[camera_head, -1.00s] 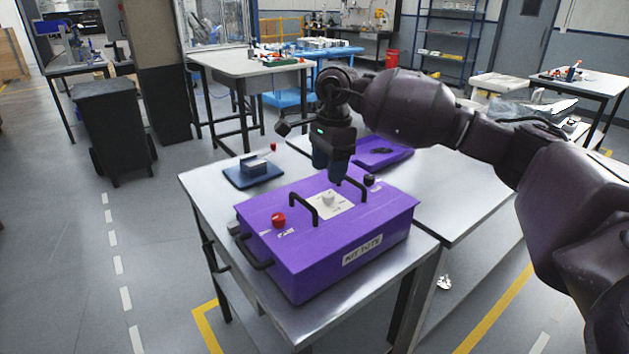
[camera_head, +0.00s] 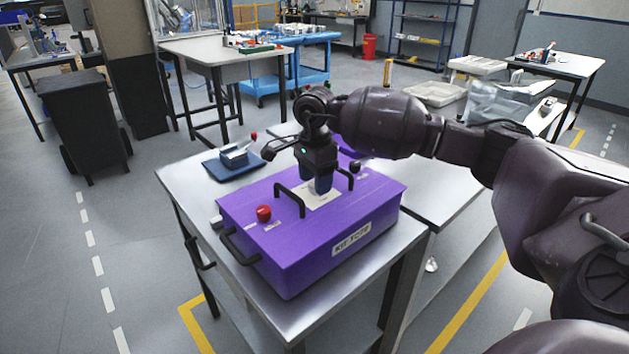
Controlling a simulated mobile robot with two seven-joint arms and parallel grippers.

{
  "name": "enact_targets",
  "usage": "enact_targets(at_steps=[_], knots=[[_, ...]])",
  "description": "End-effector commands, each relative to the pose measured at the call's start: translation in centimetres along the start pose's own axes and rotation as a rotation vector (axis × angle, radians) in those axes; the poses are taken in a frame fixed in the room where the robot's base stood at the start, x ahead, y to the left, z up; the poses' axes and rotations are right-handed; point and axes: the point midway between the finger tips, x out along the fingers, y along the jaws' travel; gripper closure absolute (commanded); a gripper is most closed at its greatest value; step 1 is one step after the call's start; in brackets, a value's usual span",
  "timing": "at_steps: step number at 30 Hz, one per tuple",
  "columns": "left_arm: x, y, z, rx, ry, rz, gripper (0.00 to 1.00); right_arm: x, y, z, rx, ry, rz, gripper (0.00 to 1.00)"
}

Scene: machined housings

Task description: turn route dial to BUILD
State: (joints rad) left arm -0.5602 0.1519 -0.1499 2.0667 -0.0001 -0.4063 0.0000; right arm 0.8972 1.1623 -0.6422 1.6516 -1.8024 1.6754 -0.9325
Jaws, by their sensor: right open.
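A purple box (camera_head: 300,245) labelled on its front stands on the metal table. A white plate (camera_head: 322,203) lies on its top between two black handles. The route dial on this plate is mostly hidden by my right gripper (camera_head: 315,186). The gripper points down with its fingers at the dial, open; I cannot tell whether they touch it. The dial's pointing direction and the plate's lettering cannot be read. My left gripper is not in view.
A red knob (camera_head: 264,213) is on the box top at the left, and a black knob (camera_head: 356,166) at the back right. The black handle (camera_head: 291,200) stands close to the gripper. A blue tray (camera_head: 222,172) with a grey part lies behind the box. The metal table (camera_head: 185,178) has free room at its left.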

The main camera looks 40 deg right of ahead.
Motion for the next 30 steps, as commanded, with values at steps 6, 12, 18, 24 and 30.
enact_targets(at_steps=[6,12,18,24,30], knots=[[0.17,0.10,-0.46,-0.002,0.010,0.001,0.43,0.67,-0.02,0.03,0.000,-0.001,-0.002,0.43],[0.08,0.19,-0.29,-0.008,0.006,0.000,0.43,0.66,-0.02,0.02,0.000,-0.001,-0.002,0.43],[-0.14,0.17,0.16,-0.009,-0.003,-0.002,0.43,0.66,-0.02,0.02,0.000,-0.001,-0.001,0.74],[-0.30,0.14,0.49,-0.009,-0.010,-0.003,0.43,0.65,-0.01,0.02,0.000,-0.001,-0.001,0.93],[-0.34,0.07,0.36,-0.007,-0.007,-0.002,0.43,0.59,-0.01,0.02,0.029,-0.001,-0.002,0.93]])
